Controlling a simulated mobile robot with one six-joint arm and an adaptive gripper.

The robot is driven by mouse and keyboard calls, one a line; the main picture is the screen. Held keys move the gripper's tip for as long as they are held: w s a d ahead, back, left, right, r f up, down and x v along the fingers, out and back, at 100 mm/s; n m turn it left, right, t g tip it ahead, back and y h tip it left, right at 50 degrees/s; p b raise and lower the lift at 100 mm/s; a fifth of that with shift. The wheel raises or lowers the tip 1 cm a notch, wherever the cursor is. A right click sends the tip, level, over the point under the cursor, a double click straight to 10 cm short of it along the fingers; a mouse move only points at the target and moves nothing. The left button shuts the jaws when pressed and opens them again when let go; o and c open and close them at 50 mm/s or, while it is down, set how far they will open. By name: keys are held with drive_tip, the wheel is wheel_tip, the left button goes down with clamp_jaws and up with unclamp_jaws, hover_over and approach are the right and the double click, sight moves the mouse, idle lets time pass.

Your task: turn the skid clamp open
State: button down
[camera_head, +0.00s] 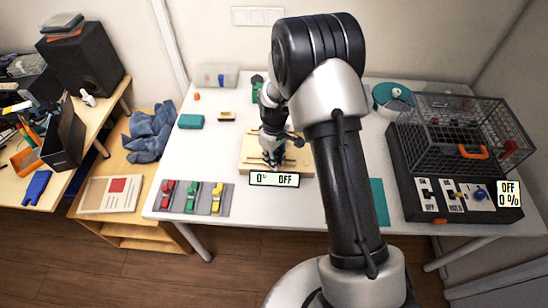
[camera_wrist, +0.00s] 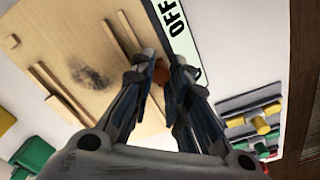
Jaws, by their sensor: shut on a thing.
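The wooden skid board (camera_head: 290,166) lies on the white table, and its rails show in the wrist view (camera_wrist: 60,90). My gripper (camera_head: 272,160) points down over the board's front part. In the wrist view its fingers (camera_wrist: 160,82) are closed around a small orange-brown piece (camera_wrist: 158,73), which looks like the clamp's knob. Most of that piece is hidden by the fingers. A label on the board's front edge (camera_head: 274,179) reads "0° OFF". The clamp's body cannot be made out.
A grey mat (camera_head: 176,208) with red, green and yellow clips lies at the front left. A black panel with switches (camera_head: 425,205) and a wire cage (camera_head: 470,125) stand at the right, with a display reading "OFF 0 %". A teal box (camera_head: 191,121) sits behind the board's left.

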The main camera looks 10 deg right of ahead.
drive_tip(key=shift+n, duration=0.5)
drive_tip(key=c, duration=1.5)
unclamp_jaws()
drive_tip(key=shift+r, duration=0.1)
wheel_tip(320, 180, up, 12)
drive_tip(key=shift+f, duration=0.1)
